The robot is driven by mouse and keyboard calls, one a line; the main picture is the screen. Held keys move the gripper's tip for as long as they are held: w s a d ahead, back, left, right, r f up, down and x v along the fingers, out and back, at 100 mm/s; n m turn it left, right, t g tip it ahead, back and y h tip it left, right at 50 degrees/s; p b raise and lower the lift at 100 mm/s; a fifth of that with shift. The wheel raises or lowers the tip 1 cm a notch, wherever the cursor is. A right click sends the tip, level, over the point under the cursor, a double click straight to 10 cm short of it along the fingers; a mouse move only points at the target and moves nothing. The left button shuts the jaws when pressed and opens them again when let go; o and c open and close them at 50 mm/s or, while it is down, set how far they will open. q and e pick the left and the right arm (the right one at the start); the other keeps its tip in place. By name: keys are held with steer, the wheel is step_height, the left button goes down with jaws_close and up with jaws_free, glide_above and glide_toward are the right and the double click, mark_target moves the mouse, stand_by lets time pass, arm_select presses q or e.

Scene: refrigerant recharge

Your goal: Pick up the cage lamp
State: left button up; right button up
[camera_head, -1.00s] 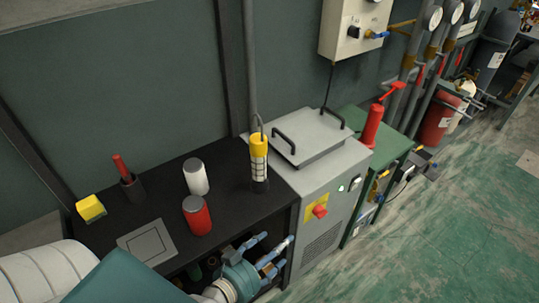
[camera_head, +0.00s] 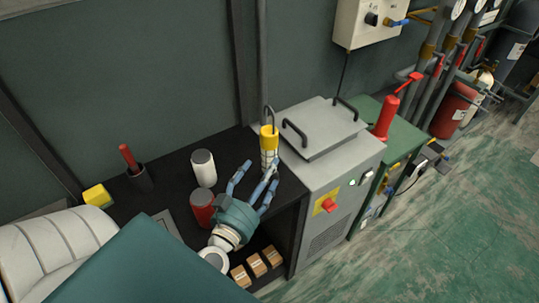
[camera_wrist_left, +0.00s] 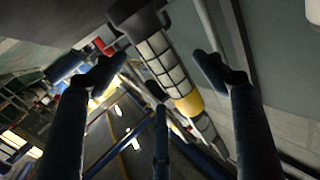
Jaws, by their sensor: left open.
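The cage lamp (camera_head: 269,136) stands upright on the black shelf top, against the side of the grey machine. It has a yellow top with a hook and a pale caged body; its lower part is hidden behind my fingers in the head view. In the left wrist view the cage lamp (camera_wrist_left: 168,68) runs diagonally between the fingertips, with its dark base at the top and its yellow end lower down. My left gripper (camera_head: 260,176) is open just in front of the lamp, its blue fingers spread. I cannot tell if any finger touches it. My right gripper is not in view.
A white can (camera_head: 203,168) and a red can (camera_head: 202,209) stand left of my left gripper. A dark cup with a red handle (camera_head: 137,170) and a yellow block (camera_head: 97,195) are farther left. The grey machine (camera_head: 335,165) rises right of the lamp. Small boxes (camera_head: 256,264) sit below.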

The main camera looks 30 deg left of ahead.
mark_target(269, 164)
arm_select(q)
steer(key=w, duration=0.2)
steer(key=w+p, duration=0.1)
steer(key=w, duration=0.1)
steer(key=w+a, duration=0.1)
steer(key=w, duration=0.1)
steer(key=shift+s+r, duration=0.1)
steer(key=shift+r, duration=0.05)
steer(key=c, duration=1.5)
